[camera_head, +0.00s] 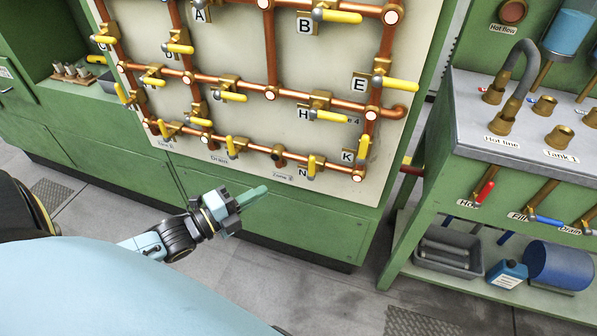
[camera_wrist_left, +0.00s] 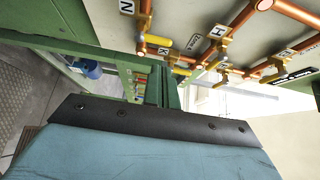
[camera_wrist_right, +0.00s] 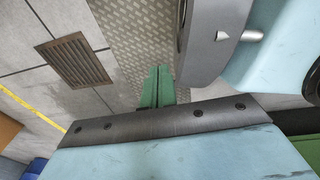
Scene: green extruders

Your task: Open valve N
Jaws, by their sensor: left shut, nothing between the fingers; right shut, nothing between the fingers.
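Valve N (camera_head: 311,167) is on the lowest copper pipe of the panel, beside its "N" label (camera_head: 303,172). Its yellow handle points up, across the pipe. My right gripper (camera_wrist_right: 157,80) is shut and empty over the floor in the right wrist view.
Valve K (camera_head: 363,148) is right of valve N and another yellow valve (camera_head: 231,147) is left of it. Valve H (camera_head: 326,115) is above. A green bench (camera_head: 470,130) with coloured valves stands at the right.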

